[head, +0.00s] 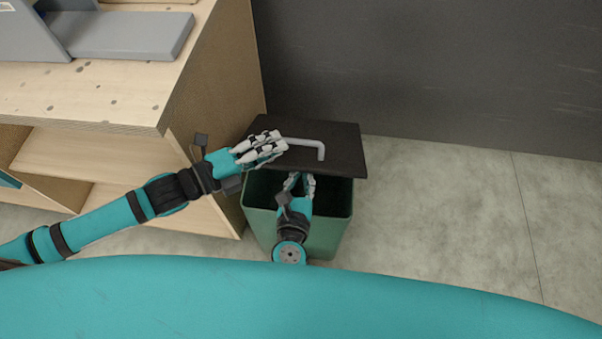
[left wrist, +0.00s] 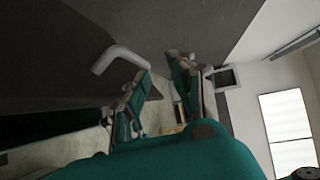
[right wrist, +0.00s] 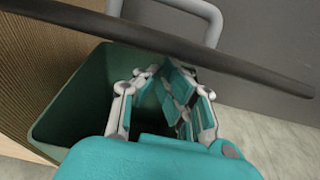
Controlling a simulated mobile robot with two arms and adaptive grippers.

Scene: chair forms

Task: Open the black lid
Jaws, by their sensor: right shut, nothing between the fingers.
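The black lid (head: 345,152) with a grey bent handle (head: 308,143) sits over the back of a green bin (head: 338,225), raised at its front so the bin's dark opening shows. My left gripper (head: 283,149) is open above the lid, at the left end of the handle; in the left wrist view the handle (left wrist: 120,56) lies beside the fingers (left wrist: 161,70), not between them. My right gripper (head: 300,176) is shut and empty at the bin mouth, below the lid's front edge. In the right wrist view its fingers (right wrist: 172,75) lie under the lid edge (right wrist: 190,50); contact is unclear.
A wooden shelf unit (head: 215,90) stands close on the bin's left, with a grey object (head: 125,36) on top. A dark wall (head: 440,65) rises behind the lid. The floor (head: 440,215) right of the bin is clear.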

